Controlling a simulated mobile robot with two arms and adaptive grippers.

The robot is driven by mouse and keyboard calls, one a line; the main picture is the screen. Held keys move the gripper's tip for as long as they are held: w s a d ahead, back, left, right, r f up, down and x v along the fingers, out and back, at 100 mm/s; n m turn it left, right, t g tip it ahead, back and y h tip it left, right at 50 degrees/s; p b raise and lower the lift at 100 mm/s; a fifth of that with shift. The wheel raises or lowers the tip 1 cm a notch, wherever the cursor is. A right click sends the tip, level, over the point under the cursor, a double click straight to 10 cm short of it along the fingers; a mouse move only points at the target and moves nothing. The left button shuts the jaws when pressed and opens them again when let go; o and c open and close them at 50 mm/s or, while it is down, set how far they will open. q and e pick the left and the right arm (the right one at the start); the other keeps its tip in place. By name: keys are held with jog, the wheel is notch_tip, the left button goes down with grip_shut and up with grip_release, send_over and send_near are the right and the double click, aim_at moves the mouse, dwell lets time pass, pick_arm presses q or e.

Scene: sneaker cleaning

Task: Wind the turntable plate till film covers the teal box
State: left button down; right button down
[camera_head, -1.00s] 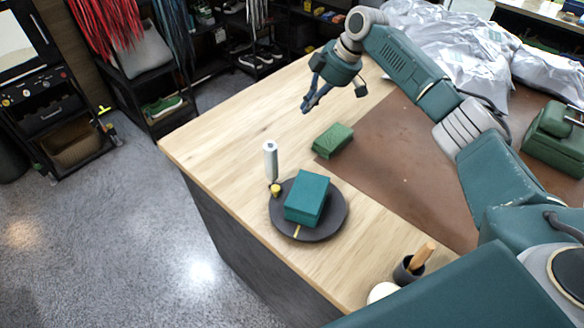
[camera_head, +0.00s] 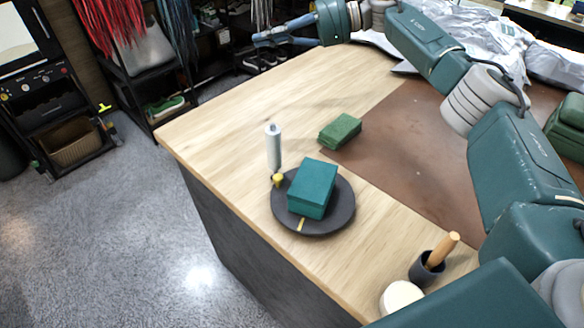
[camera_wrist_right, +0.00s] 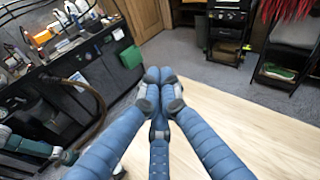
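The teal box (camera_head: 313,188) rests on the round dark turntable plate (camera_head: 343,216), and its top and front side look bare. A yellow mark (camera_head: 301,224) shows on the plate's near part. A pale upright roll (camera_head: 273,148), which looks like the film, stands at the plate's far left edge. A small yellow knob (camera_head: 278,180) sits just below it. My right gripper (camera_head: 261,40) is over the table's far edge, pointing left, well away from the plate. In the right wrist view its blue fingers (camera_wrist_right: 160,88) meet at the tips with nothing between them. My left gripper is out of view.
A green block (camera_head: 340,130) lies behind the plate beside the brown mat (camera_head: 410,150). A dark cup with a wooden-handled tool (camera_head: 432,262) and a white round thing (camera_head: 401,297) stand at the near right. Bare wood (camera_head: 220,125) lies left of the plate.

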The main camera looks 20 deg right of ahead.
jog(key=s+d+f+n+g+h, duration=0.3)
jog(key=s+d+f+n+g, duration=0.15)
jog(key=s+f, duration=0.5)
jog(key=g+h+b, duration=0.1)
jog(key=g+h, duration=0.2)
jog(key=g, duration=0.1)
send_near(293, 175)
jog(key=a+f+p, duration=0.1)
jog(key=s+a+p, duration=0.1)
jog(key=p, duration=0.1)
jog(key=shift+a+f+n, duration=0.2)
jog(key=shift+f+n, duration=0.15)
jog(key=a, duration=0.1)
jog(key=a+p, duration=0.1)
jog(key=s+a, duration=0.1)
jog(key=shift+a+f+p, duration=0.15)
jog(key=shift+f+p, duration=0.25)
jog(key=shift+s+a+f, duration=0.2)
jog(key=shift+a, duration=0.3)
